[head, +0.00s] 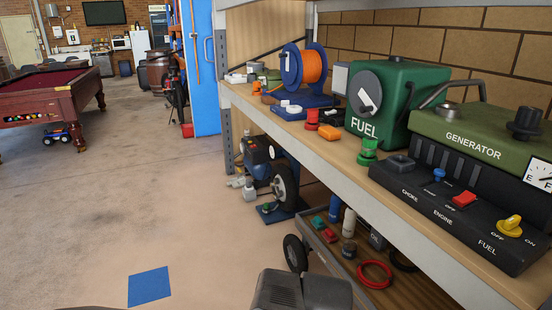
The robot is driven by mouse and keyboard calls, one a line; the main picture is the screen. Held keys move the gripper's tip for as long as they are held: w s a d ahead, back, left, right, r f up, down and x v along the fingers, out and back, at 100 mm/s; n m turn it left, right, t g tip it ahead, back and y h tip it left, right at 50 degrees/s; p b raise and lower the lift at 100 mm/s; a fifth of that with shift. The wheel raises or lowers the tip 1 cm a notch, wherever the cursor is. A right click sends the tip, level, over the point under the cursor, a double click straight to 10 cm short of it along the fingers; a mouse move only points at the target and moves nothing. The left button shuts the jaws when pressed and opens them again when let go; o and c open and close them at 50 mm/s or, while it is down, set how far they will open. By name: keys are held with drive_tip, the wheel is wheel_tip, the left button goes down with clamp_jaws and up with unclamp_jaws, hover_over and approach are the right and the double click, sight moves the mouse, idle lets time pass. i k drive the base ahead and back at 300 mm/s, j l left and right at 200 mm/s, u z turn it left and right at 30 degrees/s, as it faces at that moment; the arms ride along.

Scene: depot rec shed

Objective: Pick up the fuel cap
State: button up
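A black ridged cap (525,122) stands on top of the green generator (455,133) at the far right of the shelf, beside a gauge marked E and F. It looks like the fuel cap, but no label on it confirms this. A red cap-like piece (312,119) and a green cap-like piece (368,152) also sit on the shelf near the green fuel can (393,100). Grey parts of my own arm show at the bottom edge, well below and left of the black cap. My gripper's fingers do not show.
The wooden shelf (440,222) also holds an orange cord reel (314,66) and a black control panel (450,215) in front of the generator. A lower shelf with wheeled equipment stands below. The floor at left is open, with a blue square (149,286). A pool table (40,92) stands farther back.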

sight(526, 125)
drive_tip(key=j+z, duration=0.1)
drive_tip(key=k+l, duration=0.15)
drive_tip(key=z, duration=1.5)
